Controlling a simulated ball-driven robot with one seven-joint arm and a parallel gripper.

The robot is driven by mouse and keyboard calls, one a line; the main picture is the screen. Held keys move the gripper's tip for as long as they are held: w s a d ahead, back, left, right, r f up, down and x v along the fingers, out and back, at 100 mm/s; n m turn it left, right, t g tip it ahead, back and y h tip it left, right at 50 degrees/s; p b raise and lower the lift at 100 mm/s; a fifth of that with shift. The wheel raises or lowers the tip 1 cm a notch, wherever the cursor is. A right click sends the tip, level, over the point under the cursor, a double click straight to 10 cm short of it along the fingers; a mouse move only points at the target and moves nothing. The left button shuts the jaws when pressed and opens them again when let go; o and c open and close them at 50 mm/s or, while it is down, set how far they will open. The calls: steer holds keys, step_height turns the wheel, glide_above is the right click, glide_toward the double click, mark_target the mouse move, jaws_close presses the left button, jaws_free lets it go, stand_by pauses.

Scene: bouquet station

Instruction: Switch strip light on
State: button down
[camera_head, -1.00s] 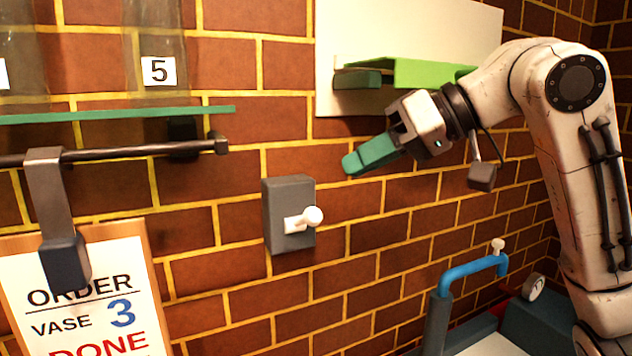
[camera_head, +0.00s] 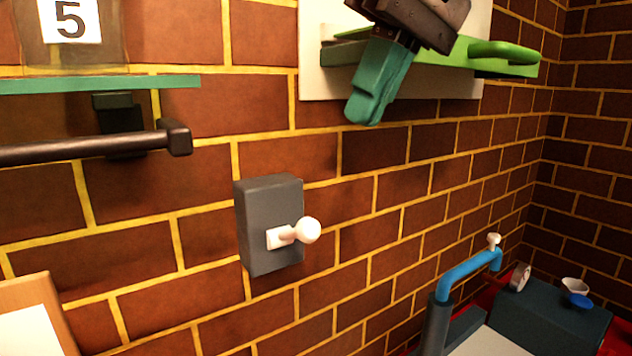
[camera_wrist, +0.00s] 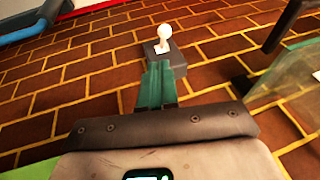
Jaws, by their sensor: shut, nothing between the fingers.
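The switch is a grey box (camera_head: 270,200) on the brick wall with a white ball-ended lever (camera_head: 306,231) that sticks out from its face. In the wrist view the switch box (camera_wrist: 176,61) and its white lever (camera_wrist: 164,33) show just beyond my fingertips. My gripper (camera_head: 364,112) has green fingers, shut and empty, pointing down. In the head view it is above and to the right of the switch, with a gap between them. My fingers also show in the wrist view (camera_wrist: 157,75). The strip light itself cannot be made out.
A green shelf (camera_head: 465,52) on a pale board is behind my gripper. A glass shelf (camera_head: 120,84) with a vase marked 5 (camera_head: 69,20) and a dark rail (camera_head: 90,149) are at left. A blue tap (camera_head: 468,268) stands at lower right.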

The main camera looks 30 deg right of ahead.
stand_by(0.3)
glide_above(293, 232)
steer(key=s+d, duration=0.3)
step_height(293, 232, down, 9)
steer(key=shift+w+b, duration=0.15)
steer(key=shift+b, duration=0.25)
steer(key=shift+f, duration=0.15)
